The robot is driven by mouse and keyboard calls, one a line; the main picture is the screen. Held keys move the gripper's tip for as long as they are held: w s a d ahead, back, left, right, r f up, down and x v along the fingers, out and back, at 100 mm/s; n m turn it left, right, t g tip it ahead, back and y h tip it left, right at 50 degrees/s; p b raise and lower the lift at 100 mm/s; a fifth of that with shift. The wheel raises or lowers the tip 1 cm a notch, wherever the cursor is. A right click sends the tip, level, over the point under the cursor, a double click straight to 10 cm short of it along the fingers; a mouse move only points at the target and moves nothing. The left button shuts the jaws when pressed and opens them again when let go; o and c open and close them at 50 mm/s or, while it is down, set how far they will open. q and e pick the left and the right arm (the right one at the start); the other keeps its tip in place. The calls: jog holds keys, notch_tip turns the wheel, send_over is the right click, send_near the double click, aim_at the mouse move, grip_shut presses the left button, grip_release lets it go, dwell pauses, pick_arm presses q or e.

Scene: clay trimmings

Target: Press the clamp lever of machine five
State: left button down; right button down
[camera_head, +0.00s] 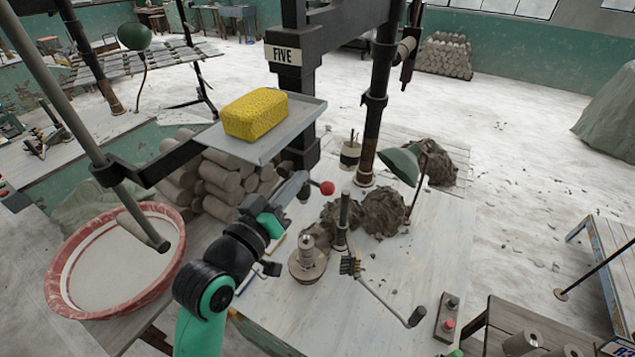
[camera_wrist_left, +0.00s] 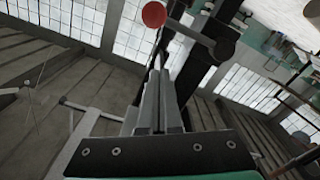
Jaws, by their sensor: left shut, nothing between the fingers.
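The red ball knob (camera_head: 327,187) of the clamp lever sits below the black post with the FIVE sign (camera_head: 283,55). My left gripper (camera_head: 301,180) is shut and empty, just left of the knob in the head view. In the left wrist view the red knob (camera_wrist_left: 153,14) shows at the top, beyond the closed fingertips of my left gripper (camera_wrist_left: 158,72). A gap shows between knob and fingers in that view; whether the fingers touch the lever's arm, I cannot tell. My right gripper is not in view.
A yellow sponge-like block (camera_head: 256,113) lies on a grey tray (camera_head: 290,125) above my left gripper. Clay lumps (camera_head: 382,212), a small green lamp (camera_head: 399,166) and a hand crank (camera_head: 385,300) stand to the right. A red-rimmed basin (camera_head: 62,283) is at left.

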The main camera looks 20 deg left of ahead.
aim_at(318, 184)
pick_arm(q)
jog(key=w+d+f+p, duration=0.1)
jog(key=w+d+f, duration=0.2)
jog(key=w, duration=0.1)
jog(key=shift+w, duration=0.25)
jog(key=shift+f, duration=0.15)
jog(key=shift+f, duration=0.2)
dwell(0.3)
